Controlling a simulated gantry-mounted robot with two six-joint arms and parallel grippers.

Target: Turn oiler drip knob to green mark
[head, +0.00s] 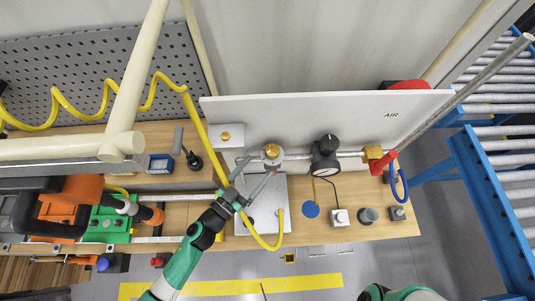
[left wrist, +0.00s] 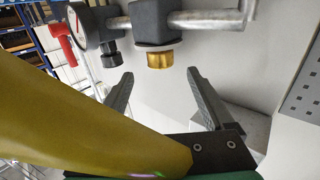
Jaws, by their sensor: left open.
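The oiler, with a brass knob (head: 272,151) on top, sits on the air pipe in front of the white panel in the head view. In the left wrist view the brass knob (left wrist: 160,60) shows on a dark block on the pipe. My left gripper (head: 256,171) is open and empty, with its fingers pointing at the oiler. In the left wrist view its fingertips (left wrist: 158,75) lie on either side of the knob's line, apart from it. I cannot make out a green mark. Only part of my right arm shows at the bottom edge; its gripper is out of view.
A yellow hose (head: 207,134) runs down past my left gripper and fills the lower left of the wrist view (left wrist: 80,115). A gauge (head: 326,155) and a red-handled valve (head: 382,161) sit right of the oiler. Small fittings stand on the bench (head: 395,231).

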